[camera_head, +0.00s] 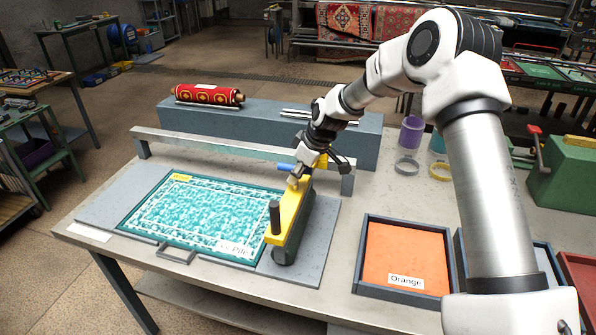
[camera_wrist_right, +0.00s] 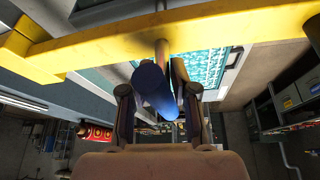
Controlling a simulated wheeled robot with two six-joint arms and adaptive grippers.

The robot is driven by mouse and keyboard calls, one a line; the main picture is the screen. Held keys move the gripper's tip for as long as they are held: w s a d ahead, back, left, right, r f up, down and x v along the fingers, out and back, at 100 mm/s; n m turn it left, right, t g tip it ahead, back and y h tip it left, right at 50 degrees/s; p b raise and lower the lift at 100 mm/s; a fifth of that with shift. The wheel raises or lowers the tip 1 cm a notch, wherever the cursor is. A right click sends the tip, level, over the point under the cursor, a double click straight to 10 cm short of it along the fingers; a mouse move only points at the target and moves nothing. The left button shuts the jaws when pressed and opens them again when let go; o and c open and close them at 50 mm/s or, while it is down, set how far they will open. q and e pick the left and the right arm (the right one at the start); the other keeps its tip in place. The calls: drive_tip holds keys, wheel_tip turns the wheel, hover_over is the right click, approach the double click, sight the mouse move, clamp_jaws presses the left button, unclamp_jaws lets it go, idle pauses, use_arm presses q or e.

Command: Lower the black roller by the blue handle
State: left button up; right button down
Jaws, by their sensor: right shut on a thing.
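The blue handle (camera_head: 286,166) sticks out to the left of a yellow arm (camera_head: 291,213) at its far end. My right gripper (camera_head: 298,174) is shut on it. In the right wrist view the blue handle (camera_wrist_right: 153,88) lies between the two fingers of the right gripper (camera_wrist_right: 158,92), with the yellow beam (camera_wrist_right: 190,35) just beyond. A dark roller (camera_head: 287,250) shows partly under the yellow arm, at the right edge of the teal rug (camera_head: 190,212); the arm hides most of it. I cannot tell whether it touches the surface. My left gripper is not in view.
A black upright knob (camera_head: 274,216) stands on the arm's near end. A metal rail (camera_head: 230,153) runs behind the rug. An orange tray (camera_head: 394,255) sits to the right, with a purple cup (camera_head: 411,135) farther back. A red rug roll (camera_head: 208,94) lies behind.

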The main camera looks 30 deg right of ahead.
drive_tip(key=shift+s+a+f, duration=0.1)
drive_tip(key=shift+s+f, duration=0.1)
drive_tip(key=shift+f, duration=0.85)
drive_tip(key=shift+a, duration=0.15)
drive_tip(key=c, duration=1.1)
unclamp_jaws()
drive_tip(key=shift+w, duration=0.1)
drive_tip(key=shift+c, duration=0.2)
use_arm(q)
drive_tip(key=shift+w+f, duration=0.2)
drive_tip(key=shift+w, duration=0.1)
use_arm(e)
drive_tip(key=shift+w+r, duration=0.1)
drive_tip(key=shift+w, duration=0.1)
drive_tip(key=v, duration=1.2)
drive_tip(key=shift+w+r, duration=0.1)
drive_tip(key=shift+w, duration=0.05)
drive_tip(key=shift+w, duration=0.1)
